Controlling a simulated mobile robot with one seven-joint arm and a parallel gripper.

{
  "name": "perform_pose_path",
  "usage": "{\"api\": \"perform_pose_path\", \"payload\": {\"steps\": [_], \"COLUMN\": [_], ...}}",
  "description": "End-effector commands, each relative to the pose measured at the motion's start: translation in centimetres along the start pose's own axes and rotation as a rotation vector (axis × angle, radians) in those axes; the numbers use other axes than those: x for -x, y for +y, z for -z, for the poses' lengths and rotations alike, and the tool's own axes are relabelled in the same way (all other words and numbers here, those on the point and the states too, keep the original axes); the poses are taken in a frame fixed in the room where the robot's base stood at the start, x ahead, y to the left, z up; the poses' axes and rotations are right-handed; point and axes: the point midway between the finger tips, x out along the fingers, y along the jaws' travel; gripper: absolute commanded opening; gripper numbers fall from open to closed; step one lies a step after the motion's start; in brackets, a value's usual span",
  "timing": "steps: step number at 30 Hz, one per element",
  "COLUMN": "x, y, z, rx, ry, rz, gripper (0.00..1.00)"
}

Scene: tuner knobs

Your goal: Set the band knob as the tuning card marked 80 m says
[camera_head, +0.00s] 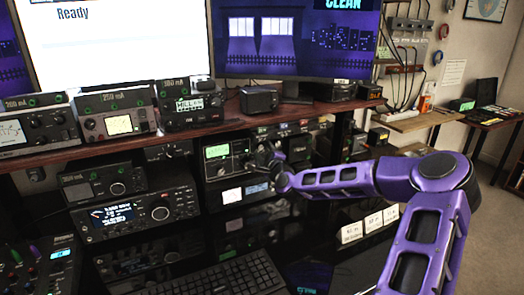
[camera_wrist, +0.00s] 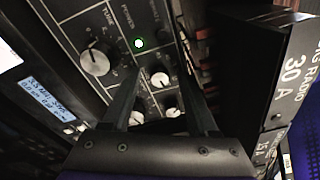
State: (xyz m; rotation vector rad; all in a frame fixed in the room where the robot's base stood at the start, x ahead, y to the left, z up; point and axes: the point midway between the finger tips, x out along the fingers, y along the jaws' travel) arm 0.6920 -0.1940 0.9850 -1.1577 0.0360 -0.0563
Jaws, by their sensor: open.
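The tuner panel shows at mid-frame in the head view (camera_head: 216,168), with a lit green display. My gripper (camera_head: 266,160) is at the panel's right side. In the wrist view my gripper (camera_wrist: 161,80) is open, its two dark fingers pointing at the panel. A small knob (camera_wrist: 160,79) shows between the fingertips, and another small knob (camera_wrist: 172,112) shows nearer. I cannot tell which knob is the band knob, or whether a finger touches one. A large knob (camera_wrist: 96,63) is left of the fingers. Small white cards (camera_head: 352,233) stand on the desk; their print is too small to read surely.
A dark box (camera_wrist: 265,70) marked 30 A stands close right of the fingers in the wrist view. A wooden shelf (camera_head: 225,118) with several radios runs above the tuner. A keyboard (camera_head: 235,278) lies in front. A radio (camera_head: 135,212) stands left of the tuner.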

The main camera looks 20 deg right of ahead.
Motion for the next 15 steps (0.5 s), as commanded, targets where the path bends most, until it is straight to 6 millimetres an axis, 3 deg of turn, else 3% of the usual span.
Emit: {"api": "perform_pose_path", "payload": {"steps": [6, 15], "x": [0.01, 0.03], "y": [0.02, 0.0], "z": [0.0, 0.0], "rx": [0.0, 0.0], "ry": [0.0, 0.0], "rz": [-0.001, 0.0], "gripper": [0.56, 0.02]}}
